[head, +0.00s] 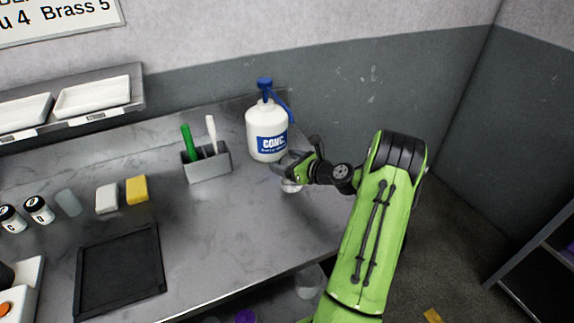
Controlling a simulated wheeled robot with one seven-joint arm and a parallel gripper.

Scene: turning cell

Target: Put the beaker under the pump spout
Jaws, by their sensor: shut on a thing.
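The pump bottle (267,133) is white with a blue label and a blue pump head, and stands upright at the back right of the bench. Its blue spout (282,105) points down to the right. My gripper (287,167) is just in front of the bottle's lower right side, shut on the clear beaker (291,186). The beaker is mostly hidden by the gripper, and only its lower part shows. I cannot tell whether it touches the bench or is directly below the spout.
A grey holder (207,163) with a green and a white tool stands left of the bottle. A yellow block (136,190), a white block (107,198), small jars (39,209) and a black tray (120,272) lie further left. The bench's middle is clear.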

